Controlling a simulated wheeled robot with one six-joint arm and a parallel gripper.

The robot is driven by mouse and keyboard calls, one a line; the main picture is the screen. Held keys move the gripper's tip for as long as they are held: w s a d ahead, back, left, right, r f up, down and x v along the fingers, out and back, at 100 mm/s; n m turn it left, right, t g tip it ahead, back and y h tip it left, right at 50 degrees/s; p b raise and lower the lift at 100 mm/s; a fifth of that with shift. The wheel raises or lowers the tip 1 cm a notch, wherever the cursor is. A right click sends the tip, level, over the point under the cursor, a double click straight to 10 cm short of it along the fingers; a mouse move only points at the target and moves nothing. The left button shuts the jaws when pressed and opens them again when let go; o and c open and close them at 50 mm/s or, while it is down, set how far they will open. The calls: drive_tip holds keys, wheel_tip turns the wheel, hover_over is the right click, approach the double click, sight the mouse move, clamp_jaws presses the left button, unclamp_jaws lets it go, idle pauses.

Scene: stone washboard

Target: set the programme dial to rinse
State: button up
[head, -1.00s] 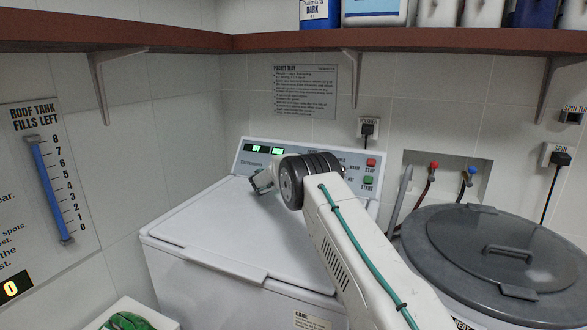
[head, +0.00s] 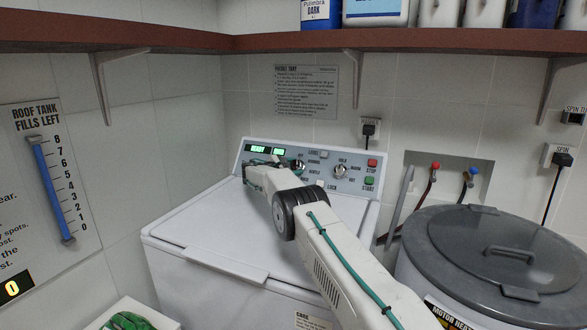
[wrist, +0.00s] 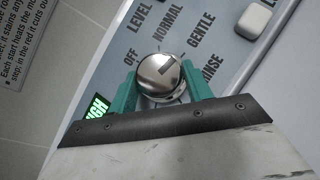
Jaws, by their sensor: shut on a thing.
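The programme dial (wrist: 156,70) is a round silver knob with a dark mark on its face. In the wrist view the labels OFF, NORMAL, GENTLE and RINSE fan around it. The mark points up and right, roughly towards GENTLE; its exact setting is hard to tell. My gripper (wrist: 160,91) has its teal fingers on both sides of the dial, shut on it. In the head view my arm reaches over the washer lid to the panel (head: 238,161), and my wrist hides part of the dial's surroundings.
A second knob (head: 340,171) sits to the right, with a red STOP button (head: 372,163) and green START button (head: 369,181) beyond. The white lid (head: 205,235) lies below my arm. A grey-lidded tub (head: 450,240) stands at the right, under a brown shelf (head: 430,40).

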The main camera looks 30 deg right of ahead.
drive_tip(key=o, duration=1)
drive_tip(key=shift+c, duration=0.2)
drive_tip(key=shift+a, duration=0.1)
drive_tip(key=v, duration=0.7)
drive_tip(key=shift+s+a+r, duration=0.1)
drive_tip(key=shift+a, duration=0.15)
